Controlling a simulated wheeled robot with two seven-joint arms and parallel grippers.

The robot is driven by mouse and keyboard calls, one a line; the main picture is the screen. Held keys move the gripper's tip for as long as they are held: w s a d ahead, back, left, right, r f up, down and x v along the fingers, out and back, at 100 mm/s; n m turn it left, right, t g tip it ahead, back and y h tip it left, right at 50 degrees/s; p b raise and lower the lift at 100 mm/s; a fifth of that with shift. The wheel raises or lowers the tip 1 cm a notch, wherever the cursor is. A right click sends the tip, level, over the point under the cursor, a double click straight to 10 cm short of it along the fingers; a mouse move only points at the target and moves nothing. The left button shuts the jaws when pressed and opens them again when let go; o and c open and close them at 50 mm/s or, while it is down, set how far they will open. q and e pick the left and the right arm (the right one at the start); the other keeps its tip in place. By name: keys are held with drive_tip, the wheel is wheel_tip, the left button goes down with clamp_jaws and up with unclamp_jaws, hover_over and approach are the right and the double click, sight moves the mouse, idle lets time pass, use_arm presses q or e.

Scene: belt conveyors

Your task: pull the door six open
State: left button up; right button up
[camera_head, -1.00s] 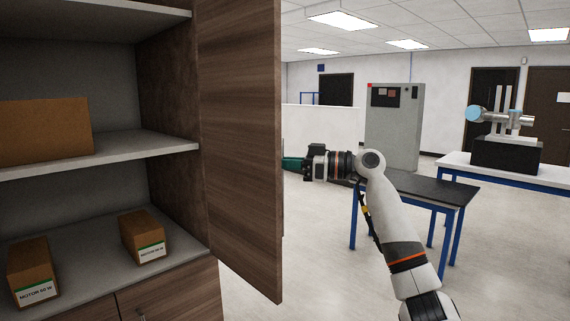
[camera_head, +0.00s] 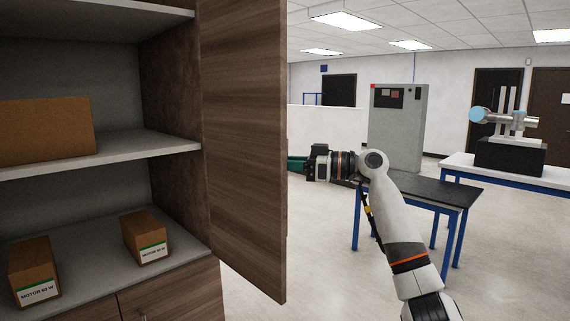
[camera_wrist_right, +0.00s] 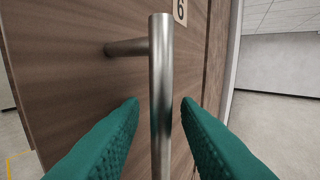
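A brown wooden cabinet door (camera_head: 245,140) stands swung out from the shelf cabinet. In the right wrist view the door (camera_wrist_right: 75,70) carries a small plate with a 6 (camera_wrist_right: 180,10) and a metal bar handle (camera_wrist_right: 161,90). My right gripper (camera_wrist_right: 160,102) has its two green fingers on either side of the bar, with visible gaps between fingers and bar. In the head view the right gripper (camera_head: 297,163) is beside the door's edge, its fingertips hidden behind the door. My left gripper is out of view.
Open shelves hold a large carton (camera_head: 45,130) and two small motor boxes, one left (camera_head: 33,268) and one right (camera_head: 145,236). A dark table (camera_head: 425,192) and a grey control cabinet (camera_head: 398,125) stand behind my right arm. Open floor lies right of the door.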

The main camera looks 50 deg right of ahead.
drive_tip(key=b+v, duration=0.5)
drive_tip(key=v, duration=0.6)
drive_tip(key=shift+s+d+b, duration=0.25)
drive_tip(key=shift+s+b, duration=0.05)
drive_tip(key=shift+s, duration=0.05)
drive_tip(key=shift+f, duration=0.15)
